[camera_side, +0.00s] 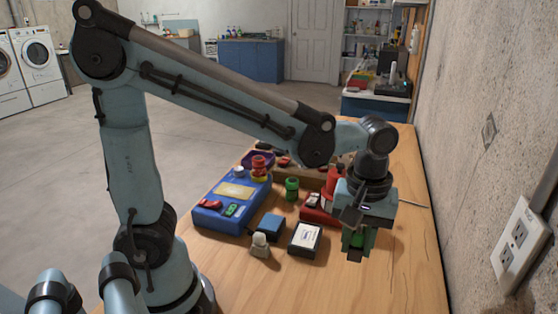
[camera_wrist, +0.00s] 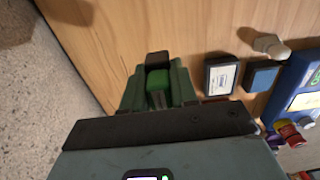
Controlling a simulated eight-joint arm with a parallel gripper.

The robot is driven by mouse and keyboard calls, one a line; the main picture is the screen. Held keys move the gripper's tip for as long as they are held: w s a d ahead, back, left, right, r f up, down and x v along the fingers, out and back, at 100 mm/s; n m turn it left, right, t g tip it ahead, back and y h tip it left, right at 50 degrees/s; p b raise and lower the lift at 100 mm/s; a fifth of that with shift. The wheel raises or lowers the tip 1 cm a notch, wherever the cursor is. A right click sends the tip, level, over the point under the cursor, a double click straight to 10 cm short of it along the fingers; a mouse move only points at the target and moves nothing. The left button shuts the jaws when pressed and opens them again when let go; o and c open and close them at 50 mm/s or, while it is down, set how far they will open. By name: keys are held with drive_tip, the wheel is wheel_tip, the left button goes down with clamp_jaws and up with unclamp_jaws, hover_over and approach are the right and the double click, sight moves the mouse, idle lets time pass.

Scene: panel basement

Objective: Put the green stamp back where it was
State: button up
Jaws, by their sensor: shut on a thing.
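My gripper (camera_side: 356,246) is shut on the green stamp (camera_side: 358,239) and holds it above the right part of the wooden table. In the wrist view, my gripper (camera_wrist: 158,92) has the bright green stamp (camera_wrist: 157,79) between its fingers, with a dark block-shaped end beyond it. A blue case (camera_side: 215,217) at the left of the group bears a yellowish panel and small red and green pieces. A black pad with a white label (camera_side: 305,238) lies left of my gripper; it also shows in the wrist view (camera_wrist: 221,75).
A blue pad (camera_side: 269,226) and a small pale bottle-like piece (camera_side: 260,245) lie in front of the case. A green spool-like piece (camera_side: 291,188) stands behind them.

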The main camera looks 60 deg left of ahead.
drive_tip(key=w+a+f, duration=0.1)
drive_tip(key=a+f, duration=0.1)
drive_tip(key=a, duration=0.1)
drive_tip(key=w+a+f, duration=0.2)
drive_tip(key=a, duration=0.1)
drive_tip(key=w+a+f, duration=0.2)
drive_tip(key=a, duration=0.1)
drive_tip(key=shift+w+a+f, duration=0.15)
drive_tip(key=shift+w+f, duration=0.1)
drive_tip(key=shift+f, duration=2)
drive_tip(key=shift+f, duration=0.1)
drive_tip(key=o, duration=0.8)
drive_tip(key=shift+o, duration=0.2)
wheel_tip(320, 180, up, 12)
drive_tip(key=s+r+m+t, duration=0.1)
drive_tip(key=s+m+t, duration=0.6)
drive_tip(key=s+m, duration=0.1)
drive_tip(key=shift+s+r+m, duration=0.15)
drive_tip(key=shift+s+m, duration=0.1)
drive_tip(key=shift+m, duration=0.25)
